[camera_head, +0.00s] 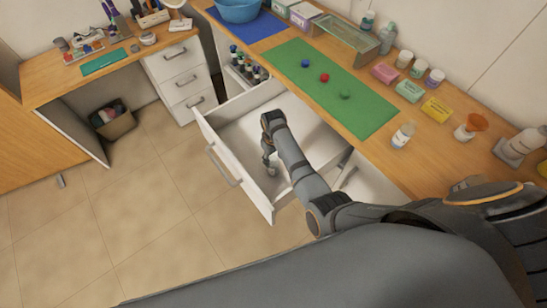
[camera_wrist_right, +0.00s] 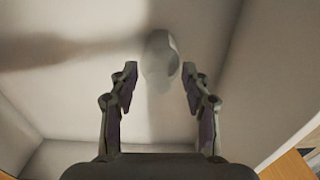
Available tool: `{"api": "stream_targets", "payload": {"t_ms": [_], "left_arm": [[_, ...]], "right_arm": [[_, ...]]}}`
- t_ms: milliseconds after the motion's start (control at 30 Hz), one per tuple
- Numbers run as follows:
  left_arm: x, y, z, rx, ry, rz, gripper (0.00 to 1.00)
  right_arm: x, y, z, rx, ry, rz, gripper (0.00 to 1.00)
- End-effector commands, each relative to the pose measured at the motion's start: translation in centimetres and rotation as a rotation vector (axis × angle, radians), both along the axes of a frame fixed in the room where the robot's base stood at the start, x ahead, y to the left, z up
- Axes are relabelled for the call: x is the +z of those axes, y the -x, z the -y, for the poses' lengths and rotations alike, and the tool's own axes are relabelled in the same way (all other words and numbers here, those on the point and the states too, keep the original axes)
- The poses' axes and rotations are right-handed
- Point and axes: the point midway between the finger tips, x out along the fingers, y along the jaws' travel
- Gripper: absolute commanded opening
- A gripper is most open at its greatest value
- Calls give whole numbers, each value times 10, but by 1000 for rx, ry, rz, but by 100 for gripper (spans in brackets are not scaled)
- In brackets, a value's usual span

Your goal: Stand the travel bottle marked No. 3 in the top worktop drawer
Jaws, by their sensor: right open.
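The worktop drawer (camera_head: 222,163) is pulled out, white inside with a bar handle on its front. My right gripper (camera_head: 269,165) reaches down into it. In the right wrist view the right gripper (camera_wrist_right: 160,82) is open, its two fingers apart. A pale, translucent bottle-like object (camera_wrist_right: 161,58) stands out just beyond and between the fingertips, against the drawer's white floor. No finger visibly presses on it. Its marking cannot be read, and I cannot tell for sure whether it is upright. My left gripper is not in view.
On the worktop, a green mat (camera_head: 350,108) holds small coloured balls. A rack of dark bottles (camera_head: 248,67) sits behind the drawer.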

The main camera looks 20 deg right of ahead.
Motion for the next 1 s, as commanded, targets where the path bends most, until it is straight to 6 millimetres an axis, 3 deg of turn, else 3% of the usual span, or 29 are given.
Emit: {"api": "stream_targets", "payload": {"t_ms": [500, 700, 1000], "left_arm": [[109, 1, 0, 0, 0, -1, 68], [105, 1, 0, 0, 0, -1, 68], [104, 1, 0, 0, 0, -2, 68]], "right_arm": [[101, 0, 0, 0, 0, 0, 48], [117, 0, 0, 0, 1, 1, 48], [116, 0, 0, 0, 0, 0, 48]]}}
